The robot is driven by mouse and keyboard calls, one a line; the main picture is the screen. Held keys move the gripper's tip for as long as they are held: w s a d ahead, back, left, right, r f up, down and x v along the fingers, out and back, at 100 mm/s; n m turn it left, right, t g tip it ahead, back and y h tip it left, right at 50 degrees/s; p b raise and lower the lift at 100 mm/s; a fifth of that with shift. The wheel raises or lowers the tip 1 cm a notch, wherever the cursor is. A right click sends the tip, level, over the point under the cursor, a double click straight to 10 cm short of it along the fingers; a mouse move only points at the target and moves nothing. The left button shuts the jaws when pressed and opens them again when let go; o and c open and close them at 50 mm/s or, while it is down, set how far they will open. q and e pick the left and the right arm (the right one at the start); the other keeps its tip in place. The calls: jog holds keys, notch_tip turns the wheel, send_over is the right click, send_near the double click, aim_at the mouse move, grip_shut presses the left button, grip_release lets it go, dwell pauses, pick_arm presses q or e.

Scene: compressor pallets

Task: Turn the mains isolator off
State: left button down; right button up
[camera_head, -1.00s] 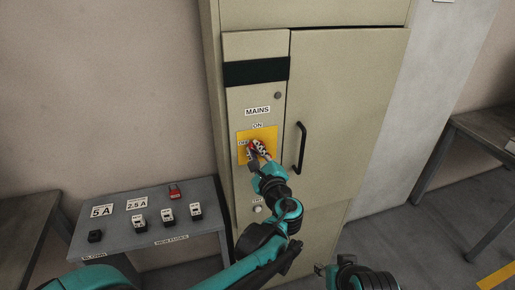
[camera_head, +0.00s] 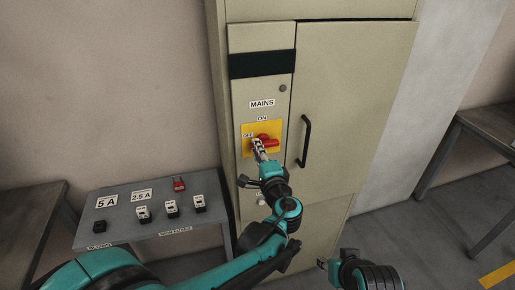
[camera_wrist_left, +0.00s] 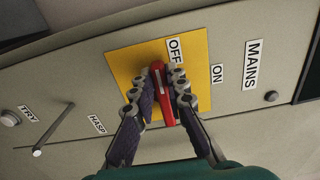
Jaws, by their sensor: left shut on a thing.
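The mains isolator has a red handle (camera_head: 270,141) on a yellow plate (camera_head: 246,128) on the cabinet's narrow left panel. The handle lies roughly level in the head view. In the left wrist view, the red handle (camera_wrist_left: 160,90) sits between both fingers, with one end close to the OFF label (camera_wrist_left: 175,50) and turned away from the ON label (camera_wrist_left: 217,73). My left gripper (camera_head: 260,149) is shut on the handle; its fingers partly cover it. My right gripper (camera_head: 323,263) is low in the head view, away from the cabinet; its jaws are too unclear to judge.
The cabinet door (camera_head: 350,90) with a black pull handle (camera_head: 304,141) is just right of the isolator. A grey bench (camera_head: 125,238) at left carries fuses and a red padlock (camera_head: 179,183). HASP and TRY labels lie below the isolator. Another table (camera_head: 490,122) stands at right.

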pick_arm(q)
jog(key=shift+f, duration=0.1)
dwell(0.5)
jog(key=c, duration=1.5)
grip_release()
jog(key=shift+c, duration=0.2)
jog(key=v, duration=1.2)
